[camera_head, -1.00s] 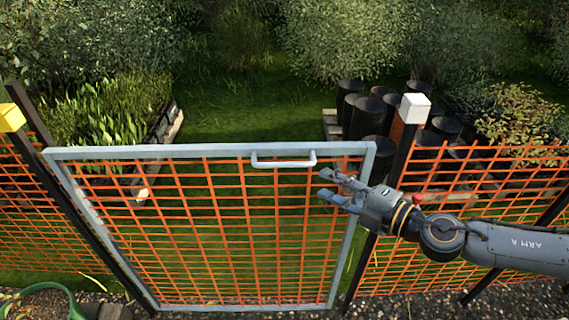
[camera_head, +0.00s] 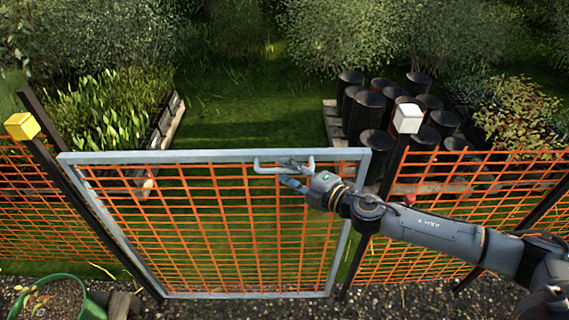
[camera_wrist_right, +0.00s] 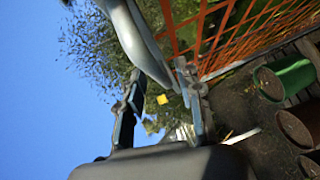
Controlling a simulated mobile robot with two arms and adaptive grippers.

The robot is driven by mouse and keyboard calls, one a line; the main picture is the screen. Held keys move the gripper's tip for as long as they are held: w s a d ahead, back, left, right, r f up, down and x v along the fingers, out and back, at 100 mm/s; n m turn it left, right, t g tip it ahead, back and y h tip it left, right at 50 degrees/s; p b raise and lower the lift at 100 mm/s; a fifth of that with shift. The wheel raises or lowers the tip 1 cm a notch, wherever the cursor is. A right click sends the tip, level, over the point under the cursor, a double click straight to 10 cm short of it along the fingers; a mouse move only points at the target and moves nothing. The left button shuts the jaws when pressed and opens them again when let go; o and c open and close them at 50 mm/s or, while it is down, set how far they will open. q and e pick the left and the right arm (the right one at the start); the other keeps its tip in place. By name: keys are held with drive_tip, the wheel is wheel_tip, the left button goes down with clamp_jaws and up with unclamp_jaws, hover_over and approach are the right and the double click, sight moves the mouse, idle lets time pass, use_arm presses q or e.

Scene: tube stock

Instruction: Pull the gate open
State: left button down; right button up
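The gate is a grey metal frame (camera_head: 210,156) filled with orange mesh; it stands in line with the fence and looks closed. A pale U-shaped handle (camera_head: 265,168) sits at its top bar, right of the middle. My right gripper (camera_head: 289,173) is at the handle, with one finger above its bar and one below it, apart. In the right wrist view my fingers (camera_wrist_right: 160,105) are spread, with a grey bar (camera_wrist_right: 143,45) reaching toward the gap; I cannot tell whether they touch it. My left gripper is not in view.
A yellow-capped post (camera_head: 22,126) stands left of the gate, a white-capped post (camera_head: 407,118) right. Orange mesh fence (camera_head: 480,175) continues on both sides. Black pots (camera_head: 368,108) stand behind on the right.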

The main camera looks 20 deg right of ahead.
drive_tip(key=shift+w+a+f, duration=0.15)
drive_tip(key=shift+w+a, duration=0.2)
drive_tip(key=shift+w, duration=0.25)
clamp_jaws()
drive_tip(key=shift+s, duration=0.1)
